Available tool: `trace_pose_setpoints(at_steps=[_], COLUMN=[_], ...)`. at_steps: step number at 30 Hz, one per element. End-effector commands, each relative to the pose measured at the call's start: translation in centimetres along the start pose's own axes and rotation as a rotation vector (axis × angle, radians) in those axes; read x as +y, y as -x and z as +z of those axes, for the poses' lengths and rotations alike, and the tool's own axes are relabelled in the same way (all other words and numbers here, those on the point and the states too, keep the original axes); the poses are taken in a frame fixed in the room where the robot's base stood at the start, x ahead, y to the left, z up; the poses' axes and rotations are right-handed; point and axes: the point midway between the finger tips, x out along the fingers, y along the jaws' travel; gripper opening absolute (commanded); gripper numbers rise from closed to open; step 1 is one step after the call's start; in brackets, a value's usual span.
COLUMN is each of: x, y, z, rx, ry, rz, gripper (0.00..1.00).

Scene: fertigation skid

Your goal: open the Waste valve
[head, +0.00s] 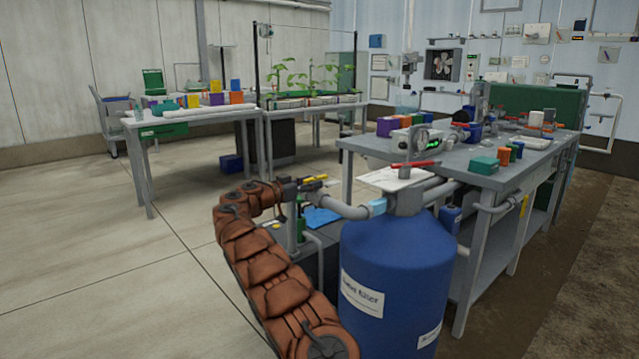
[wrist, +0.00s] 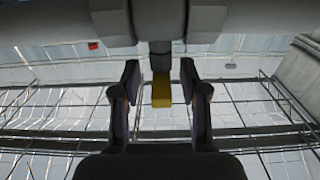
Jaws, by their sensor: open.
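A valve with a yellow lever handle (head: 315,178) sits on the grey pipe left of the blue filter tank (head: 394,270). No label reading "Waste" is legible, so I cannot confirm which valve it is. My gripper (head: 290,188) is at the left end of this valve, partly hidden by my arm. In the wrist view my gripper (wrist: 160,80) is open, with one finger on each side of the yellow handle (wrist: 161,92). Gaps show between the handle and both fingers. Grey pipe and fittings (wrist: 160,20) cross above it.
A red lever (head: 415,163) sits on the tank top, beside a white plate (head: 393,180). A grey workbench (head: 470,160) with pumps and coloured boxes stands behind the tank. Grey and green pipes stand below the valve. The floor (head: 120,270) at the left is clear.

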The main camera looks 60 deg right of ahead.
Motion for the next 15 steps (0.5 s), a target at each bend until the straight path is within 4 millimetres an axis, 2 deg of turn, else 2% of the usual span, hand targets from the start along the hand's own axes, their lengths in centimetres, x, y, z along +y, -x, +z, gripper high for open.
trace_pose_setpoints(at_steps=[4,15], x=[-0.1,-0.2], y=[-2.0,-4.1], z=[0.3,0.1], rx=[-0.001,0.000], ry=[0.002,0.004], rz=[-0.002,-0.004], gripper=[0.44,0.44])
